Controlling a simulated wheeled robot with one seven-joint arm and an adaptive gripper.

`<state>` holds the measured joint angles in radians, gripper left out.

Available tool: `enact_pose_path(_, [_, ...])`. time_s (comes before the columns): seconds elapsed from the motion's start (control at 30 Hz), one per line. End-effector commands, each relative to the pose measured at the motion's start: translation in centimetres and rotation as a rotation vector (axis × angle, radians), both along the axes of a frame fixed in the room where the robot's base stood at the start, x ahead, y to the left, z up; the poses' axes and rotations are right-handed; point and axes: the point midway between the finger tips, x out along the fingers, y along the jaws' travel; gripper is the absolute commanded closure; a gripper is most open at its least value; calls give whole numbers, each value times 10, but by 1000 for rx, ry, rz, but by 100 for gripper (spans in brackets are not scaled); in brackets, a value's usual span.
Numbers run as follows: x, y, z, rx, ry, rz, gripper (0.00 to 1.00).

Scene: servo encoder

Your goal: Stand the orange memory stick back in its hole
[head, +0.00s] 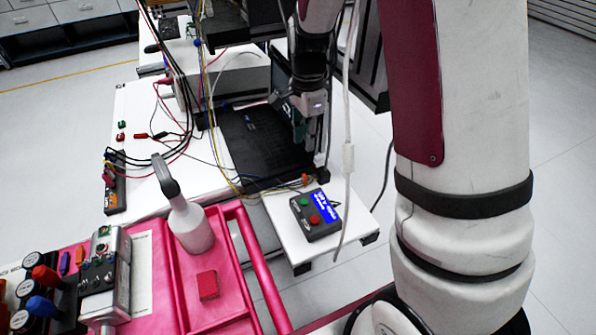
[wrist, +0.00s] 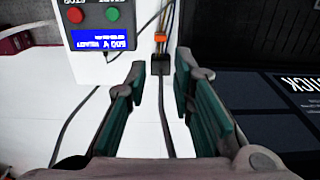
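A small orange piece (wrist: 160,37), which looks like the memory stick, is ahead of my fingertips in the wrist view, beside dark cables. It also shows in the head view (head: 305,179) on the small white table. Whether it lies or stands, I cannot tell.
A control box (head: 315,214) with a green button, a red button and a blue screen stands on the white table. Cables hang close by. A pink cart (head: 262,275) in front carries a spray bottle (head: 190,225), a red block (head: 207,285) and a metal device (head: 105,270).

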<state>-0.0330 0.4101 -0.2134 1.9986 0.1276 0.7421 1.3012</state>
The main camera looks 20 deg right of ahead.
Motion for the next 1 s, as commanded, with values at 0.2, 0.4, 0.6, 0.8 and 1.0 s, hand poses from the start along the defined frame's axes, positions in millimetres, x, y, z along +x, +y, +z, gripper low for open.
enact_pose_path(0.2, [0,-1,-27,0,8,-16,78])
enact_pose_path(0.4, [0,-1,-65,0,9,-16,78])
enact_pose_path(0.6, [1,-1,-86,-1,5,-14,78])
enact_pose_path(0.8, [0,0,-100,0,7,-13,78])
enact_pose_path(1.0, [0,1,-127,0,7,-13,78])
